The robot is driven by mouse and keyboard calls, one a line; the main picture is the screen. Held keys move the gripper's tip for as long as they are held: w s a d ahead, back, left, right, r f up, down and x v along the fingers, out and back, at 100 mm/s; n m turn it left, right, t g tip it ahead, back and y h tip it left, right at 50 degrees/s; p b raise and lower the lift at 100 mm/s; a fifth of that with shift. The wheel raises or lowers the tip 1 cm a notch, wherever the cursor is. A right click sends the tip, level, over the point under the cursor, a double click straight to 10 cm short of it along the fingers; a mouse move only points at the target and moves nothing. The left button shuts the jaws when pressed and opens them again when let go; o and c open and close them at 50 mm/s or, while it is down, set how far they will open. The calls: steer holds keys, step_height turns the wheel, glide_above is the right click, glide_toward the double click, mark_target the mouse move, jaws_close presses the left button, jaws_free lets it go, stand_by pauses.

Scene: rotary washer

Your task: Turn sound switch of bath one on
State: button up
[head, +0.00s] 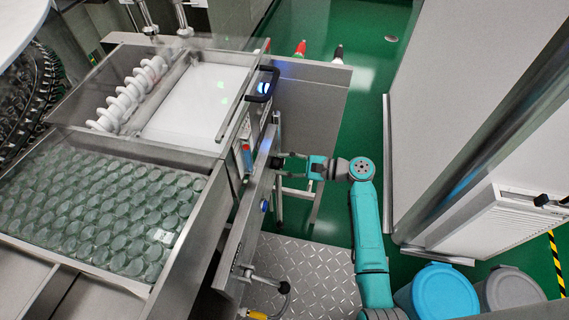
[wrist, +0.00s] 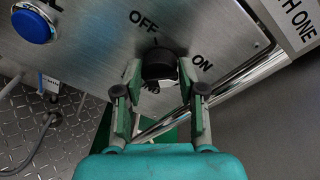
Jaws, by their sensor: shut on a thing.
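The sound switch is a black rotary knob (wrist: 159,64) on a brushed steel panel (wrist: 90,45) in the wrist view. OFF is printed above it and ON to its right. I cannot clearly tell which way the knob points. My gripper (wrist: 160,80) is shut on the knob, with one green-padded finger on each side. In the head view my gripper (head: 283,161) reaches the side panel of the washer; the knob itself is not clearly visible there.
A blue button (wrist: 32,27) sits on the panel at upper left. A shiny metal rail (wrist: 222,93) runs along the panel's lower edge. In the head view, a bath filled with glass vials (head: 100,210) is at left, and blue and grey bins (head: 440,292) stand at lower right.

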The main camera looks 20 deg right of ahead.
steer(key=shift+m, duration=0.4)
steer(key=o, duration=1.1)
steer(key=shift+d, duration=0.15)
steer(key=v, duration=1.1)
steer(key=shift+s+d, duration=0.25)
steer(key=shift+d, duration=0.05)
